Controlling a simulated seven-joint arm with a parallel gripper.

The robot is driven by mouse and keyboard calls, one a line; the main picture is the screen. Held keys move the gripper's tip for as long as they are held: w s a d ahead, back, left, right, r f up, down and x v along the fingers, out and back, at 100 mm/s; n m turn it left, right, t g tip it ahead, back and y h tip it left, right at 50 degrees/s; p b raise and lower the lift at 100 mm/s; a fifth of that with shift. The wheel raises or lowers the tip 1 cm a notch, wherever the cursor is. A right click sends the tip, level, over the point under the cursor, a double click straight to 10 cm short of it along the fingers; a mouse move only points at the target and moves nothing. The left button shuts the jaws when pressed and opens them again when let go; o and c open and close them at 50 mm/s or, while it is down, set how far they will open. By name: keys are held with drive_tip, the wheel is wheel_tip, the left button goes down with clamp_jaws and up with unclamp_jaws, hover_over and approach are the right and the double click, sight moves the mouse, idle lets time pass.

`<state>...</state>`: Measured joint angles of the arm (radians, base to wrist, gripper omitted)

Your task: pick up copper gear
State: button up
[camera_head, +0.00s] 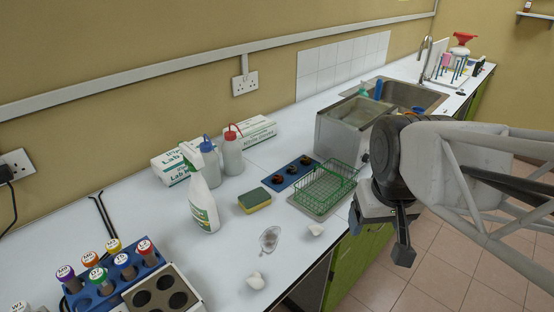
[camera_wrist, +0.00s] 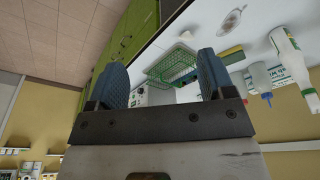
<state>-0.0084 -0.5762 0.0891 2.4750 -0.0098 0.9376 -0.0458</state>
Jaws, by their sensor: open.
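Several small dark copper-brown round pieces, which look like the gears (camera_head: 291,168), sit in a row on a blue holder (camera_head: 274,186) on the white counter, left of the green wire basket. Their teeth are too small to make out. My gripper (camera_head: 403,250) is off the counter's front edge, to the right of the gears and basket. In the wrist view my gripper (camera_wrist: 160,82) shows two blue fingers wide apart with nothing between them. The gears cannot be made out in the wrist view.
The green wire basket (camera_head: 326,187) stands on a metal tray beside the blue holder. A yellow-green sponge (camera_head: 254,200), a spray bottle (camera_head: 203,195) and wash bottles (camera_head: 232,154) stand to the left. A metal tank (camera_head: 345,128) stands behind the basket. A tube rack (camera_head: 104,292) is at front left.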

drive_tip(key=w+a+n, duration=0.3)
drive_tip(key=w, duration=0.9)
drive_tip(key=n+g, duration=0.2)
drive_tip(key=n, duration=0.7)
hover_over(277, 175)
drive_tip(key=f, duration=1.6)
drive_tip(key=shift+s+d, duration=0.15)
drive_tip(key=shift+s, duration=0.2)
drive_tip(key=shift+w+a+f, duration=0.2)
drive_tip(key=shift+w+f, duration=0.05)
drive_tip(key=shift+f, duration=0.05)
drive_tip(key=shift+f, duration=1.3)
